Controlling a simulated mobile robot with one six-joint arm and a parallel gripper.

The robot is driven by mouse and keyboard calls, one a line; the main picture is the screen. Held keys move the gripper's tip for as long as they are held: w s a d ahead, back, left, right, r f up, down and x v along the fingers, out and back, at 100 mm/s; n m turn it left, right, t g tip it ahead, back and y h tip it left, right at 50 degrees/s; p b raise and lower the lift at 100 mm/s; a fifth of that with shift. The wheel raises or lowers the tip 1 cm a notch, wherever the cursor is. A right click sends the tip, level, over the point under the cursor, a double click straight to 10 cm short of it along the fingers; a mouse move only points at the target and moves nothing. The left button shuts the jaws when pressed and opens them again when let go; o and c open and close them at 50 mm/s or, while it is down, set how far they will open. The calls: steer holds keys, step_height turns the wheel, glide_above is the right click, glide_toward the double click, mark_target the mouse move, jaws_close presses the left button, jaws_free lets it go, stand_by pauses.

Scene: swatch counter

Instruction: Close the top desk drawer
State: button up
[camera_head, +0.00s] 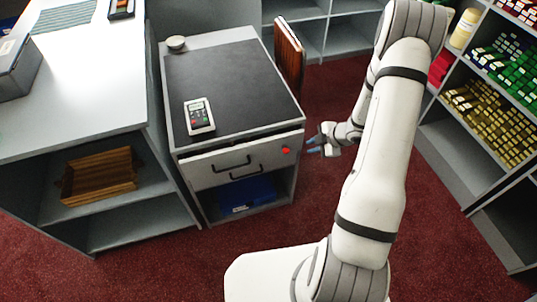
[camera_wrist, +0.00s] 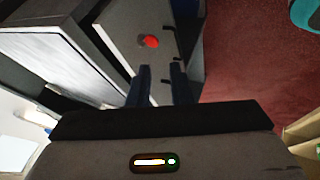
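The desk unit (camera_head: 235,75) has a dark top and a pale top drawer (camera_head: 215,172) with a black bar handle (camera_head: 231,164) and a red round spot (camera_head: 285,150) near its right end. The drawer front appears to stand slightly proud of the desk, with a dark gap along its upper edge. My gripper (camera_head: 313,145) is just right of the drawer's right end, apart from it in the head view. In the wrist view my gripper (camera_wrist: 162,72) has two dark fingers with a gap between them, empty, pointing toward the drawer front (camera_wrist: 118,22) and red spot (camera_wrist: 151,42).
A card-terminal-like device (camera_head: 199,116) and a small round dish (camera_head: 176,43) sit on the desk. A blue bin (camera_head: 248,194) is under the drawer. A grey counter (camera_head: 85,90) stands left, stocked shelves (camera_head: 465,165) right. Red carpet (camera_head: 440,240) is clear in front.

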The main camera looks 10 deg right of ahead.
steer(key=a+f+n+t+y+b, duration=0.25)
steer(key=a+f+b, duration=0.35)
steer(key=a+b, duration=0.55)
steer(key=n+t+y+b, duration=0.2)
steer(key=n+y+b, duration=0.35)
steer(key=b, duration=1.55)
glide_toward(234, 167)
steer(key=w+a+f, duration=0.1)
steer(key=a, duration=0.1)
steer(key=shift+n, duration=0.3)
steer(key=x, duration=0.8)
steer(key=shift+w+r, duration=0.1)
steer(key=shift+w, duration=0.05)
steer(key=shift+d, duration=0.1)
steer(key=shift+c, duration=0.5)
jaws_close()
